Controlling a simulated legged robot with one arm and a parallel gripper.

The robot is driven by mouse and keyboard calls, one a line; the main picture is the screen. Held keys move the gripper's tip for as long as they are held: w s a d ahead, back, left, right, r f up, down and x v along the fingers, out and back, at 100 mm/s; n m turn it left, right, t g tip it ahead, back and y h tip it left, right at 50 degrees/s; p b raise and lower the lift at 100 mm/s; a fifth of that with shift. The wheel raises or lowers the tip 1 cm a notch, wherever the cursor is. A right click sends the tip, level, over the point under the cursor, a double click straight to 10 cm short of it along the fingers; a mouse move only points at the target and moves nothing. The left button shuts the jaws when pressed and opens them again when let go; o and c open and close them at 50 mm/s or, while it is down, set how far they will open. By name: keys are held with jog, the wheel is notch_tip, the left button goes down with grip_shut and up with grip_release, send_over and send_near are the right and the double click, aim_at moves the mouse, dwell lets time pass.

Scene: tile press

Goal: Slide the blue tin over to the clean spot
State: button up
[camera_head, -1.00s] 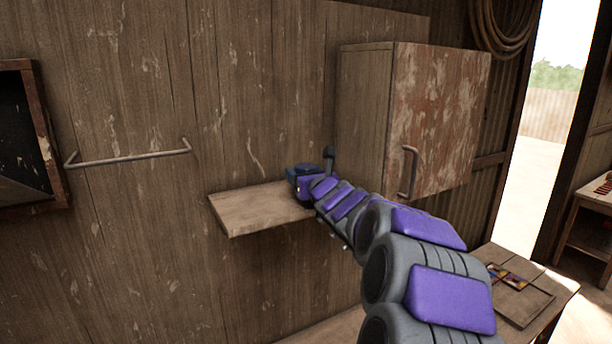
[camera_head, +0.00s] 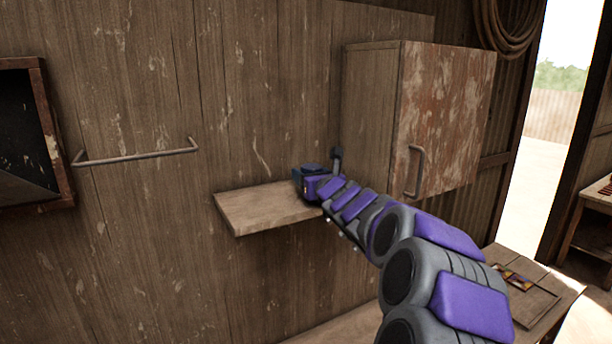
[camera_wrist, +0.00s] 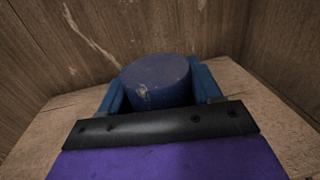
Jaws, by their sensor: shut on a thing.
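The blue tin (camera_wrist: 157,82) is round with a scuffed flat lid and stands upright on the wooden wall shelf. My gripper (camera_wrist: 160,92) is shut on it, with one blue finger at each side of the tin in the wrist view. In the head view my gripper (camera_head: 308,172) is at the right part of the shelf (camera_head: 250,208), near the cabinet. The tin is hard to make out there behind my gripper. I cannot tell a clean spot on the shelf; its bare left part shows in the head view.
A worn cabinet (camera_head: 445,120) hangs close to the right of my gripper. A metal rail (camera_head: 135,157) and a dark framed box (camera_head: 25,135) are on the wall at left. A bench (camera_head: 535,300) with a tray stands below right. The shelf's left part is clear.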

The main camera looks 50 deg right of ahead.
jog(key=shift+d+f, duration=0.1)
jog(key=shift+d, duration=0.85)
jog(key=shift+a, duration=0.1)
jog(key=o, duration=0.8)
jog(key=shift+a, duration=0.3)
jog(key=o, duration=0.5)
jog(key=shift+a+r, duration=0.25)
jog(key=shift+a, duration=0.4)
jog(key=shift+c, duration=0.2)
jog(key=shift+d+f, duration=0.15)
jog(key=shift+d, duration=0.35)
jog(key=shift+s+d+f, duration=0.15)
jog(key=shift+s+d, duration=0.15)
jog(key=shift+d, duration=0.05)
jog(key=v, duration=0.2)
jog(key=a+b+v, duration=0.1)
jog(key=v, duration=0.4)
jog(key=shift+w+a+r+b, duration=0.2)
jog(key=shift+w+r+b, duration=0.1)
jog(key=shift+w+b, duration=0.1)
jog(key=shift+d+v, duration=0.2)
jog(key=shift+v, duration=2.35)
jog(key=shift+d+v, duration=0.2)
jog(key=shift+v, duration=2.35)
jog(key=shift+s+a+f, duration=0.1)
jog(key=shift+s+a, duration=0.05)
jog(key=shift+a, duration=0.05)
